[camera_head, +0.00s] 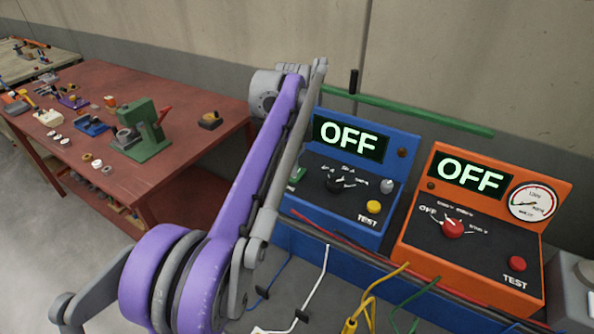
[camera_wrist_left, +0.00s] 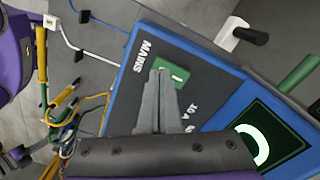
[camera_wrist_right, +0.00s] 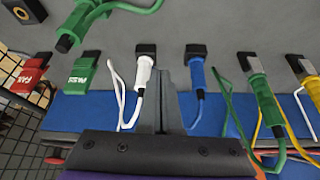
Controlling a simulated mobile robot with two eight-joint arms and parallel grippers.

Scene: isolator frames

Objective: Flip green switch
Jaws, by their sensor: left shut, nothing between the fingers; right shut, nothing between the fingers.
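The green switch (camera_wrist_left: 179,75) sits beside the MAINS label on the dark panel of the blue box (camera_wrist_left: 222,68). In the head view a sliver of the green switch (camera_head: 299,174) shows at the left of the blue box (camera_head: 344,232), beside my arm. My left gripper (camera_wrist_left: 163,80) is shut and empty. Its tips are at the switch and overlap it in the left wrist view; I cannot tell if they touch. My purple and grey left arm hides part of the box in the head view. My right gripper (camera_wrist_right: 165,82) is shut and empty, near the hanging cables.
An orange box (camera_head: 474,245) with a gauge and red knob stands right of the blue one; both displays read OFF. White (camera_wrist_right: 144,75) and blue (camera_wrist_right: 197,72) plugs lie ahead of my right gripper. A red workbench (camera_head: 100,95) with a green vise stands at the left.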

